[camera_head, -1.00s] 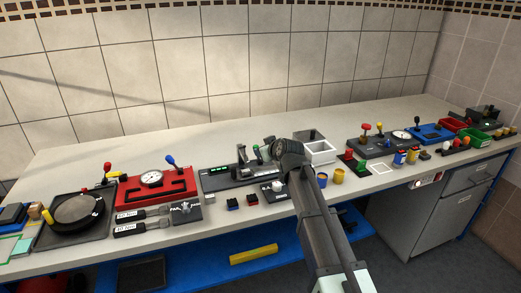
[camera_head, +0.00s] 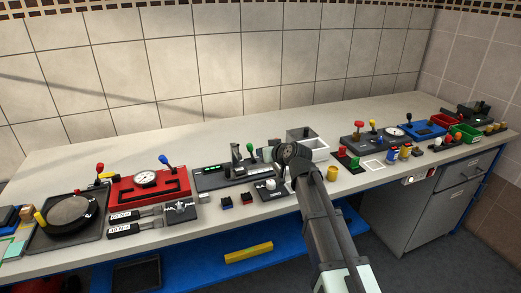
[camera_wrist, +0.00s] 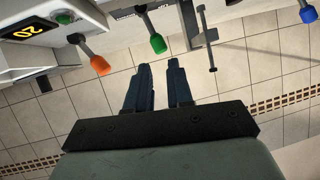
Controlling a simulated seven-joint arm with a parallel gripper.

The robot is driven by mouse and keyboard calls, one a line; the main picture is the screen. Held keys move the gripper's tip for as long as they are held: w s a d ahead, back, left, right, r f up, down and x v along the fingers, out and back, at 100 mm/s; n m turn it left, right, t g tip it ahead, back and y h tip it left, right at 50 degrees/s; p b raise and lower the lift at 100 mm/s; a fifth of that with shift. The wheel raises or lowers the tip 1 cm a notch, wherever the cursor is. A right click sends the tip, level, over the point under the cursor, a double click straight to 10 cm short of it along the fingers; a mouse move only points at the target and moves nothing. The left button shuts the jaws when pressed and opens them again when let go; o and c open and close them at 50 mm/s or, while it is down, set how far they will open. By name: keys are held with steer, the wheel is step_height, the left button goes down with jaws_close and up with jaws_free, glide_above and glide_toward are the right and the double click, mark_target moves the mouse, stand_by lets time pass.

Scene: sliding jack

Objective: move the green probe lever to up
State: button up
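The green probe lever (camera_head: 250,147) stands on the dark device with a green display, just left of my arm in the head view. In the wrist view a green knob on a metal stem (camera_wrist: 158,43) shows just beyond my fingertips, apparently the same lever, with its stem slanting toward the upper left. My gripper (camera_wrist: 160,64) has two dark fingers with a narrow gap between them and nothing visible in it. The knob appears in line with the gap, not between the fingers. In the head view my wrist hides the fingers.
A dark metal bracket (camera_wrist: 194,25) stands close right of the knob in the wrist view. An orange-tipped lever (camera_wrist: 100,65) is to its left and a blue-tipped lever (camera_wrist: 308,15) far right.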

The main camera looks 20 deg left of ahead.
mark_target(251, 153)
steer(key=d+m, duration=0.1)
steer(key=m, duration=0.1)
steer(key=w+d+f+m+y, duration=0.1)
steer(key=f+m+y, duration=0.1)
steer(key=m, duration=0.1)
steer(key=shift+w+d+f+m+g, duration=0.2)
steer(key=shift+d+m+g, duration=0.1)
steer(key=shift+d+g, duration=0.1)
jaws_close()
steer(key=shift+w+d+m+t+y, duration=0.5)
steer(key=shift+w+d+m+y, duration=1.15)
steer(key=shift+m, duration=1.95)
steer(key=x, duration=0.8)
steer(key=shift+f, duration=0.35)
steer(key=shift+s+a+f, duration=0.1)
steer(key=shift+a, duration=0.45)
steer(key=shift+s+a+f, duration=0.1)
steer(key=shift+s+a, duration=0.05)
steer(key=shift+a, duration=0.4)
steer(key=shift+s+a+f, duration=0.1)
steer(key=shift+s+a, duration=0.05)
steer(key=shift+a, duration=0.35)
steer(key=shift+s+a+f, duration=0.1)
steer(key=shift+s+a, duration=0.1)
steer(key=shift+a, duration=0.25)
